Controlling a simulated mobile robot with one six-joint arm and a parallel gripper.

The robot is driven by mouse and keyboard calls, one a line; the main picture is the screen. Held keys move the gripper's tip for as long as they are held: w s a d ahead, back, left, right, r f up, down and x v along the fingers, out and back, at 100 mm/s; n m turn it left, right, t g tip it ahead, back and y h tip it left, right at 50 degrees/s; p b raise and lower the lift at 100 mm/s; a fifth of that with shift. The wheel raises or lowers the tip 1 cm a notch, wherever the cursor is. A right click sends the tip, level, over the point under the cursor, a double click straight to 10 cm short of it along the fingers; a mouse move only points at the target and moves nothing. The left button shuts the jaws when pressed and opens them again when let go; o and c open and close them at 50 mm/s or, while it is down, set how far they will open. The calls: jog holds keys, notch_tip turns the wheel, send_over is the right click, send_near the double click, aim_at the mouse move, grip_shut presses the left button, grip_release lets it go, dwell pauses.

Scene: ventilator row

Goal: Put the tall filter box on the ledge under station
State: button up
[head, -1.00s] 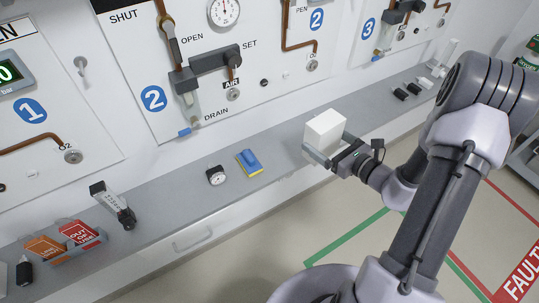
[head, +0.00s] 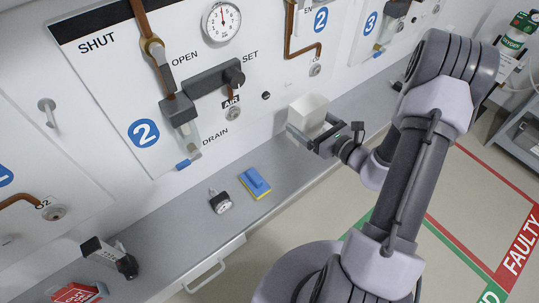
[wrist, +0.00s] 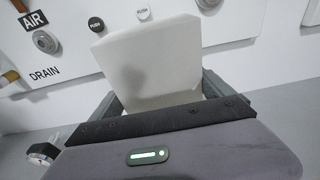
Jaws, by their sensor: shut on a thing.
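In the wrist view the box (wrist: 150,62) fills the middle, tilted in the picture, with a finger of my gripper (wrist: 160,95) on each side. I cannot tell whether its bottom touches the ledge. The big blue number 2 (head: 143,132) marks the station.
A blue and yellow sponge-like block (head: 256,183) and a small round gauge (head: 220,202) sit on the ledge left of the box. A dark clamp-like item (head: 110,257) and a red sign (head: 76,293) lie further left. A handle (head: 207,273) juts from the ledge front.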

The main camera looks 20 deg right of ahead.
jog(key=f+b, duration=0.1)
jog(key=f, duration=0.2)
jog(key=f+b, duration=0.1)
jog(key=f, duration=0.2)
jog(key=f+b, duration=0.1)
jog(key=f, duration=0.2)
jog(key=shift+s+d+f+b, duration=0.15)
jog(key=shift+s+f+b, duration=0.05)
jog(key=shift+s+b, duration=0.1)
jog(key=o, duration=1.2)
jog(key=shift+o, duration=0.2)
jog(key=shift+r, duration=0.15)
